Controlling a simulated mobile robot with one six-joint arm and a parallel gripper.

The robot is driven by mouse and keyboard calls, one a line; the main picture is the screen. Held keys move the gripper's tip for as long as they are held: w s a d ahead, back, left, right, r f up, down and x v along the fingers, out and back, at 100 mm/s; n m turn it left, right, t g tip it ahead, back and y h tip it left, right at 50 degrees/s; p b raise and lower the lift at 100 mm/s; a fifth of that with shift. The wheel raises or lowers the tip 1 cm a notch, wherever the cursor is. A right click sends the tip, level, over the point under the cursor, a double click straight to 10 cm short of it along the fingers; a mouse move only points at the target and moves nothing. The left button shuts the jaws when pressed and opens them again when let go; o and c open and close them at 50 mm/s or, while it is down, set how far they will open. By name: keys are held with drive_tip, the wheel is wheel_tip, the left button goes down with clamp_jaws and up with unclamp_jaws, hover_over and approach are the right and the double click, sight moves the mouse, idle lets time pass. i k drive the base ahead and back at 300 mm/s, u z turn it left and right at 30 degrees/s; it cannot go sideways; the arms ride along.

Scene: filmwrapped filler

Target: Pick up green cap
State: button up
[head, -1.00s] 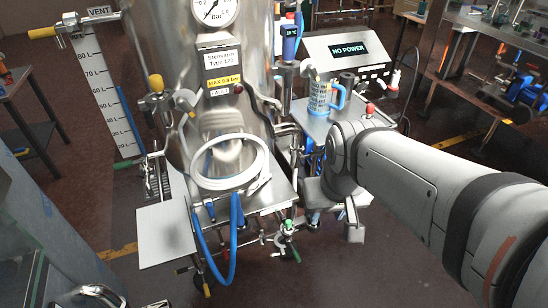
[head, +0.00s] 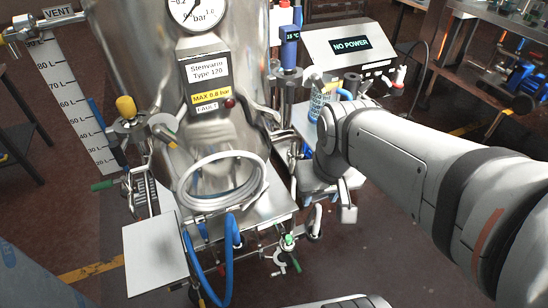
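A small green cap (head: 288,240) shows on the metal valve fitting below the front of the steel vessel, right of the blue hose. It is small, and I cannot tell how it is seated. My arm reaches in from the right edge. My gripper (head: 346,205) appears to hang below the arm's far joint, to the right of the green cap and a little higher in the picture. It looks apart from the cap. The arm hides much of it, so its fingers are unclear.
The steel vessel (head: 215,140) carries a coiled white hose (head: 258,190) and a looping blue hose (head: 191,262). A white plate (head: 155,257) juts out at left. A NO POWER console (head: 350,45) and a patterned cylinder (head: 318,103) stand behind my arm. Floor shows at lower right.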

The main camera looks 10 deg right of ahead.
sight(288, 244)
drive_tip(key=u, duration=1.3)
drive_tip(key=k, duration=1.05)
drive_tip(key=z, duration=0.75)
drive_tip(key=i, duration=1)
